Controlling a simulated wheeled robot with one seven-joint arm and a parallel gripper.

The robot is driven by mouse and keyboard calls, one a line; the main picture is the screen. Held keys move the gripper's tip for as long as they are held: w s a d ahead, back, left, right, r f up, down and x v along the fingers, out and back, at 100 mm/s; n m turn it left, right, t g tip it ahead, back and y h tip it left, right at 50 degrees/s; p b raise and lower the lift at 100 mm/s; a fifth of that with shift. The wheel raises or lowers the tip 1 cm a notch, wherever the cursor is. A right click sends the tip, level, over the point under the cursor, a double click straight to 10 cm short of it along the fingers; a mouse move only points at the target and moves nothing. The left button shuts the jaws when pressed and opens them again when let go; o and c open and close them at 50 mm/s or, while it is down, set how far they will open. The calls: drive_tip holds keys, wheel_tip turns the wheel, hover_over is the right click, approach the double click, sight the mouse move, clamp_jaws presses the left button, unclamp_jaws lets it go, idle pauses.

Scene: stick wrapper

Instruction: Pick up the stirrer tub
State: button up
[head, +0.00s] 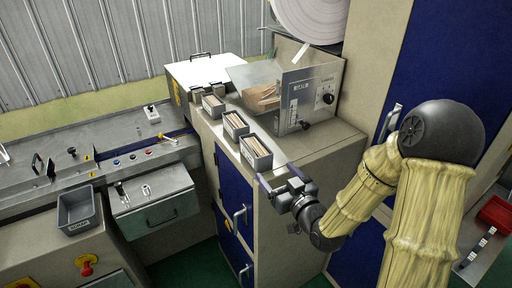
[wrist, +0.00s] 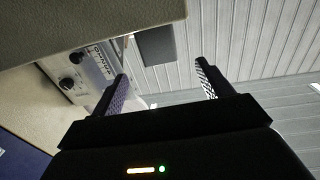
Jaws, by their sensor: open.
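Three small grey tubs holding pale wooden sticks stand in a row on the cabinet top: a near tub (head: 258,161), a middle tub (head: 236,132) and a far tub (head: 213,111). I cannot read which one is the stirrer tub. My gripper (head: 279,175) is open and empty, just in front of and slightly right of the near tub in the head view, apart from it as far as I can tell. In the wrist view my gripper (wrist: 161,72) shows both fingers spread with nothing between them. No tub can be made out surely there.
A machine with a control panel (head: 296,100) and a clear hopper of sticks stands behind the tubs; the panel also shows in the wrist view (wrist: 92,62). An empty grey bin (head: 78,212) sits at left. A red tray (head: 496,214) is at far right.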

sight(265, 160)
drive_tip(key=shift+a+r+p, duration=0.1)
drive_tip(key=shift+r+p, duration=0.05)
drive_tip(key=shift+p, duration=0.25)
drive_tip(key=p+x, duration=0.2)
drive_tip(key=x, duration=0.4)
drive_tip(key=shift+w+a+p, duration=0.15)
drive_tip(key=shift+w+p, duration=0.2)
drive_tip(key=shift+w+a+f, duration=0.15)
drive_tip(key=shift+w+f, duration=0.1)
drive_tip(key=shift+w, duration=0.05)
drive_tip(key=shift+w+a+p, duration=0.3)
drive_tip(key=shift+p, duration=0.2)
drive_tip(key=p+x, duration=0.2)
drive_tip(key=x, duration=0.1)
drive_tip(key=shift+w+d+f, duration=0.1)
drive_tip(key=shift+w+d, duration=0.05)
drive_tip(key=shift+w+a+f, duration=0.15)
drive_tip(key=shift+w+a, duration=0.15)
drive_tip(key=shift+w, duration=0.2)
